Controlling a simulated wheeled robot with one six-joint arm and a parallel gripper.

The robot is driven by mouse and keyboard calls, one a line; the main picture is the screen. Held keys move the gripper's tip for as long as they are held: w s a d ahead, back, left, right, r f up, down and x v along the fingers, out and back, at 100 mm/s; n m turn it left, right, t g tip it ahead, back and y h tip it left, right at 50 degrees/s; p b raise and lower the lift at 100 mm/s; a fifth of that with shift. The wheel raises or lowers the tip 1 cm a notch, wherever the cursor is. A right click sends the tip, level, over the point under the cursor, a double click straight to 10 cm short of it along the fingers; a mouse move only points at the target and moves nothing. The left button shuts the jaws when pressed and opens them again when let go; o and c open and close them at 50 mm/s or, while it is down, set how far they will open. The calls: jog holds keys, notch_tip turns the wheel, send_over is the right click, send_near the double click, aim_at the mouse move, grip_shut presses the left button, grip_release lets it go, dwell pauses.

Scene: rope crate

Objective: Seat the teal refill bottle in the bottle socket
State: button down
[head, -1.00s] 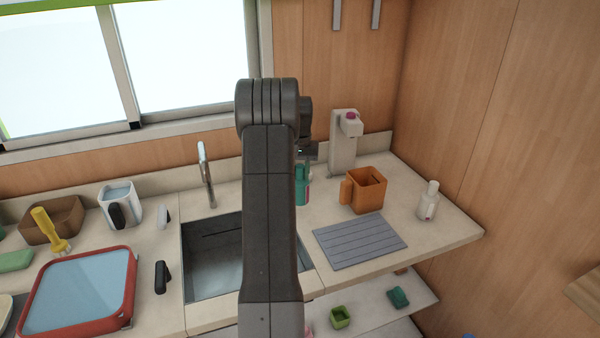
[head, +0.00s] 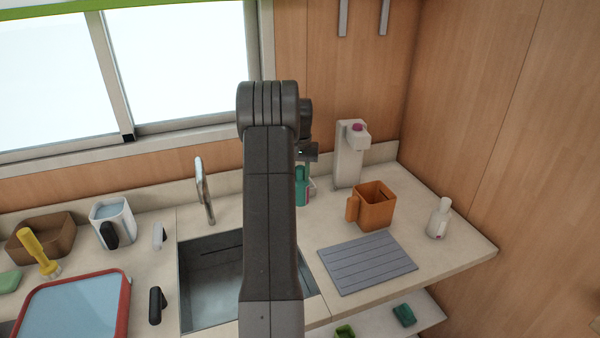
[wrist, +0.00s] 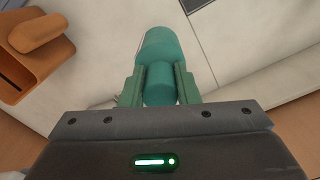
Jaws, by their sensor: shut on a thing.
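The teal refill bottle (wrist: 157,50) is between the two fingers of my gripper (wrist: 160,78) in the wrist view. The fingers are shut on its narrower end, and its wider body points away from the wrist. In the head view the bottle (head: 302,187) shows just right of my arm, upright, over the back of the counter beyond the sink; I cannot tell whether it touches the counter. My arm hides part of it and most of the gripper. I cannot clearly make out the bottle socket.
A white dispenser (head: 348,157) stands at the back right, with an orange mug (head: 376,208) in front of it. A grey ribbed mat (head: 367,263), a white bottle (head: 438,220), a sink (head: 210,285) and its tap (head: 205,190) are around. The counter between mug and white bottle is clear.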

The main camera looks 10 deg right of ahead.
jog(key=w+d+p, duration=0.3)
jog(key=w, duration=0.8)
dwell(1.1)
jog(key=shift+f+b, duration=0.5)
jog(key=shift+f, duration=1.65)
dwell(1.8)
jog(key=c, duration=1)
grip_release()
jog(key=shift+c, duration=1)
